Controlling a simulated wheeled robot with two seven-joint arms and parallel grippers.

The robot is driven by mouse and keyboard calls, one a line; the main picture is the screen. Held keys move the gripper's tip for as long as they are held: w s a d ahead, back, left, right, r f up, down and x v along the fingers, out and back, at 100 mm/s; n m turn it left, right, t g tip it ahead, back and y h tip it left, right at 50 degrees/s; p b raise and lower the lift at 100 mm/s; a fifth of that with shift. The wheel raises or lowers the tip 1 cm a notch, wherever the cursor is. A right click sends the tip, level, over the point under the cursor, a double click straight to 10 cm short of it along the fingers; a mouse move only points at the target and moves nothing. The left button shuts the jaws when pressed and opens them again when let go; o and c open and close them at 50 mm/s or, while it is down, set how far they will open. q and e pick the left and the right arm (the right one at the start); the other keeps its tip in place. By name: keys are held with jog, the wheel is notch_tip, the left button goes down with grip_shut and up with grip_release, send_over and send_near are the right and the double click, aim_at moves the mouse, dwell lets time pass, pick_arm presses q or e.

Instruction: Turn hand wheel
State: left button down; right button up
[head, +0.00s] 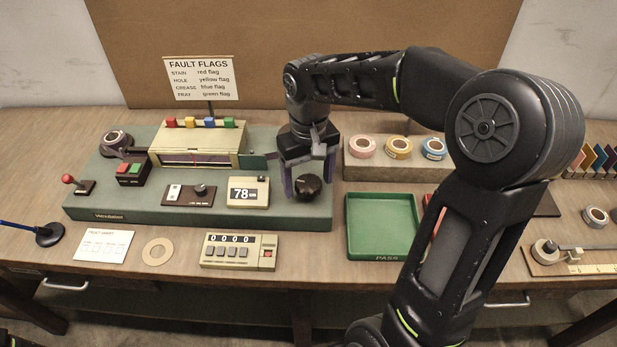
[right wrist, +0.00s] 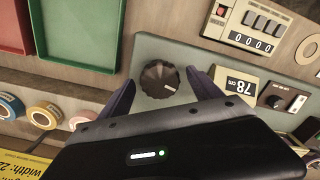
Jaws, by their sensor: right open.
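The hand wheel (head: 308,187) is a dark round knob on the right end of the green machine base (head: 110,208). It also shows in the right wrist view (right wrist: 159,79), with a small light mark on its face. My right gripper (head: 309,179) points down over the wheel. In the right wrist view its two open fingers (right wrist: 159,86) reach toward opposite sides of the wheel. Visible gaps suggest the fingers are not closed on it. My left gripper is not clearly in view.
Beside the wheel is a display (head: 248,192) reading 78 cm. A counter (head: 239,250) showing zeros stands in front. A green PASS tray (head: 381,257) lies to the right, and tape rolls (head: 398,147) sit on a block behind it. Bare table lies before the wheel.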

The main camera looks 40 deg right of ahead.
jog(key=c, duration=1.4)
